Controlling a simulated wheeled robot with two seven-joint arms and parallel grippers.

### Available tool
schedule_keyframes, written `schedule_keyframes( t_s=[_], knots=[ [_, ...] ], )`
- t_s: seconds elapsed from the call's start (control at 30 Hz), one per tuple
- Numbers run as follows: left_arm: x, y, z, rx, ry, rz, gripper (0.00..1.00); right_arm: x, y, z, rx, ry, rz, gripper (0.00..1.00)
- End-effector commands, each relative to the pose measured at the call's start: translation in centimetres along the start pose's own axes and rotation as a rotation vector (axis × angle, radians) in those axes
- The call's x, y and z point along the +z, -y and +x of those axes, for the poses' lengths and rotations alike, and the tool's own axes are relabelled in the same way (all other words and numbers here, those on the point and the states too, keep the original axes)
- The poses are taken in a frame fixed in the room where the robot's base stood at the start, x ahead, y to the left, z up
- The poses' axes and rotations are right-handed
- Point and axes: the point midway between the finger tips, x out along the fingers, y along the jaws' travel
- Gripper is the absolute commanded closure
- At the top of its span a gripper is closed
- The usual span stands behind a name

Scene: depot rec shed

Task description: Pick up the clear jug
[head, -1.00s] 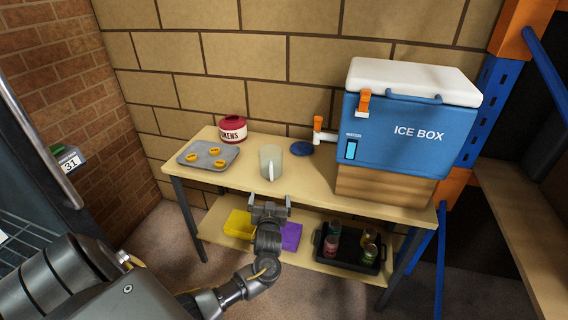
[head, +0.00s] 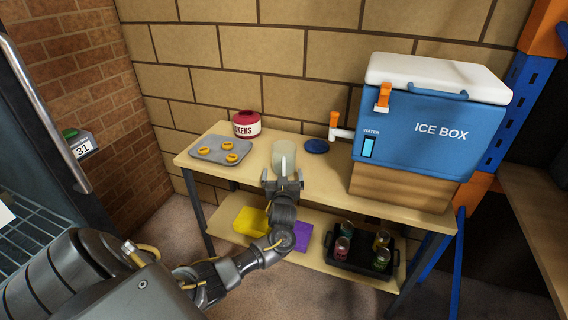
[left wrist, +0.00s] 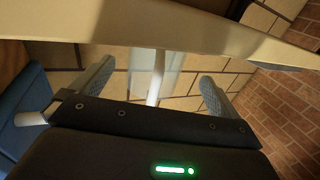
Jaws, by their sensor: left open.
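The clear jug (head: 283,150) stands upright on the wooden table (head: 325,172), its pale handle facing me. My left gripper (head: 282,178) is open at the jug's near side, pointing toward it; its fingers hide part of the jug's lower portion. In the left wrist view the jug (left wrist: 172,68) and its white handle show between the two spread fingers of the gripper (left wrist: 155,88). I cannot tell whether either finger touches the handle. My right gripper is not in view.
The lower shelf (head: 313,257) holds yellow and purple items and a black tray (head: 341,263) of jars.

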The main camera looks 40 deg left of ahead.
Motion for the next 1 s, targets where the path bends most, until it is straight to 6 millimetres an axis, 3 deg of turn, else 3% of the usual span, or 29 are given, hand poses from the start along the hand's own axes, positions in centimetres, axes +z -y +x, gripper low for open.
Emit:
schedule_keyframes(
  t_s=[0.4,0.67,1.0],
  knots=[
    [-0.4,-0.4,4.9,-0.001,0.000,0.002,0.00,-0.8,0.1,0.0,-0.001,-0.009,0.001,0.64],
    [-0.3,-0.4,5.1,0.000,0.001,0.000,0.00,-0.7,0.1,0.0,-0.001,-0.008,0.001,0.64],
    [-0.3,-0.4,5.1,0.000,0.001,0.000,0.43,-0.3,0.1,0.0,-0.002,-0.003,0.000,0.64]
  ],
)
